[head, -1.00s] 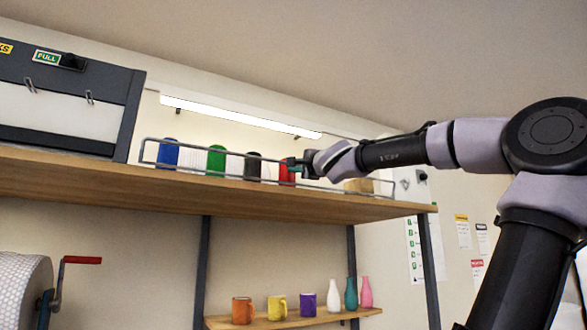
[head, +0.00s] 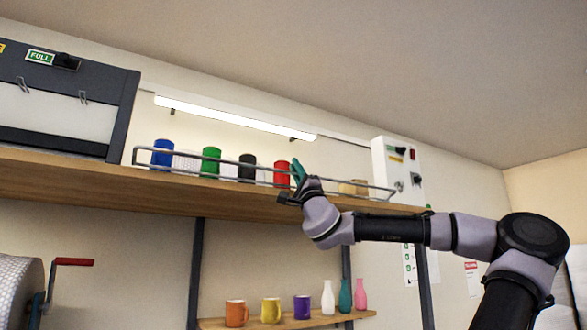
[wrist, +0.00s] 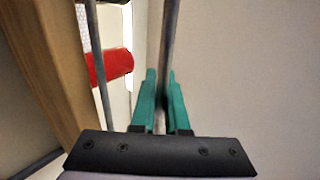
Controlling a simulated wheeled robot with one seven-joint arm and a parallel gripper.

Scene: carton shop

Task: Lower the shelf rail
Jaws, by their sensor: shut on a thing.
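The shelf rail (head: 225,159), a thin grey wire frame, runs along the front edge of the upper wooden shelf (head: 90,180). Its top bar sits below the tops of the mugs behind it. My gripper (head: 297,174) is at the rail's top bar, in front of the red mug (head: 282,174). In the wrist view the teal fingers (wrist: 161,100) are shut around the top bar (wrist: 169,40), and the lower bar (wrist: 98,60) runs to its left, near the shelf edge. My gripper hides a short part of the rail in the head view.
Blue (head: 162,153), green (head: 211,160) and black (head: 247,168) mugs stand behind the rail. A dark case (head: 60,105) is on the shelf at left. A white control box (head: 398,165) is on the wall at right. Mugs and vases (head: 328,300) stand on a lower shelf.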

